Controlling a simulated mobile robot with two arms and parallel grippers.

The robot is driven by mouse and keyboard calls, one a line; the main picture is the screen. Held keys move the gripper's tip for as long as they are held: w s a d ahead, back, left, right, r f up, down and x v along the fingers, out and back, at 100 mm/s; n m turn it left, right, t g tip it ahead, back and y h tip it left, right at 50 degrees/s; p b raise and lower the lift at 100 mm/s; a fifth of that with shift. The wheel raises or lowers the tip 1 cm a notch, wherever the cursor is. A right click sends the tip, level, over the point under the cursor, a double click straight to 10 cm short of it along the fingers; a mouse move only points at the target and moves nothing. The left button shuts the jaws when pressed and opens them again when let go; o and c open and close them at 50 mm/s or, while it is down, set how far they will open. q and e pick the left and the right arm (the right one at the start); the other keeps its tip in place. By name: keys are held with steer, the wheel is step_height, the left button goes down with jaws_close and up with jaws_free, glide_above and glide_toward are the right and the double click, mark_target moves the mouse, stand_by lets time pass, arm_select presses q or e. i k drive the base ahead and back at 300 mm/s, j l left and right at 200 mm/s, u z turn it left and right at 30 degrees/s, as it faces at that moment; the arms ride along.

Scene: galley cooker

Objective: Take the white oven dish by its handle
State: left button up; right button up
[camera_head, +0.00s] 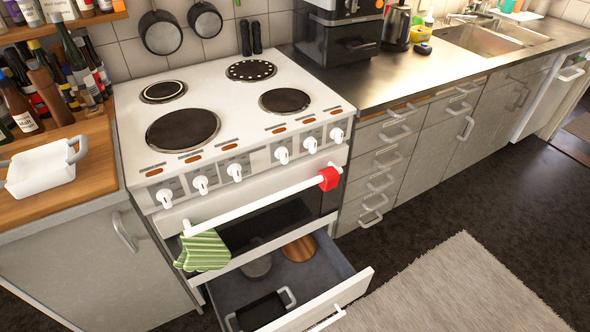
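The white oven dish (44,172) sits on the wooden worktop (75,195) at the far left, beside the cooker. Neither of my grippers shows in the head view, and nothing is touching the dish.
Several bottles (22,108) stand behind the dish. The white cooker (235,115) is to its right, with bare hotplates. The drawer (325,298) below the oven is pulled open. A green striped cloth (204,251) hangs on the oven rail. Dark floor lies right.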

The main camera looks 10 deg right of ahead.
mark_target(36, 171)
steer(key=k+l+z, duration=0.3)
steer(key=u, duration=1.5)
steer(key=i+j+z, duration=0.2)
steer(key=j, duration=0.25)
steer(key=i, duration=0.1)
